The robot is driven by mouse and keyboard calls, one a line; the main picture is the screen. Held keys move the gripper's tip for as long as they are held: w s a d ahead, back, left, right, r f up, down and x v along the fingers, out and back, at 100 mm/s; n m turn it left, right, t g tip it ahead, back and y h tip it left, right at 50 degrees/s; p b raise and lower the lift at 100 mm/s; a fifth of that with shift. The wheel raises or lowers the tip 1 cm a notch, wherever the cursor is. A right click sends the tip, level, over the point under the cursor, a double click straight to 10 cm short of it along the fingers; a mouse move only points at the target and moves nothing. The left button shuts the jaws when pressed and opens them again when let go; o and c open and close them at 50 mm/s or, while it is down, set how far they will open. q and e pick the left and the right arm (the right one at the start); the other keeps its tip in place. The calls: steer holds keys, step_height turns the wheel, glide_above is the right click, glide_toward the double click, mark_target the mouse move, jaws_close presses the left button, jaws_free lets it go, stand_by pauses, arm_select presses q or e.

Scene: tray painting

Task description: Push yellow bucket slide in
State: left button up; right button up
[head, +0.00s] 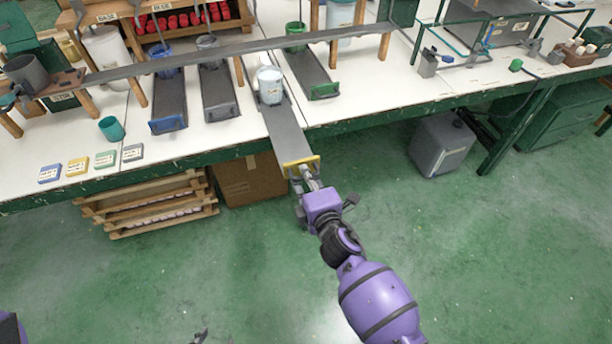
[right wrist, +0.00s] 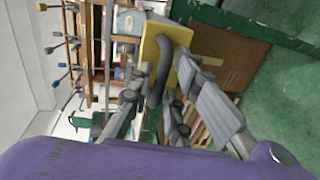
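The slide with the yellow front (head: 302,165) is drawn out, its grey board (head: 284,128) reaching past the table's front edge. A pale bucket (head: 270,90) stands upright on this board, near the rail. My right gripper (head: 309,183) is at the yellow front, outside the table edge. In the right wrist view, its fingers (right wrist: 165,82) stand apart on either side of the dark handle (right wrist: 156,88) on the yellow plate (right wrist: 176,45); a gap shows on one side. Of my left gripper only a dark bit (head: 200,338) shows at the bottom edge; its state is unclear.
Blue (head: 168,123), grey (head: 221,112) and green-fronted (head: 323,91) slides lie on the table beside the yellow one. A teal cup (head: 111,129) and small coloured cards (head: 77,165) are at left. A cardboard box (head: 250,180) and wooden pallets (head: 150,205) sit below the table.

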steer(key=shift+w+a, duration=0.1)
steer(key=shift+w, duration=0.1)
steer(key=shift+c, duration=0.5)
jaws_close()
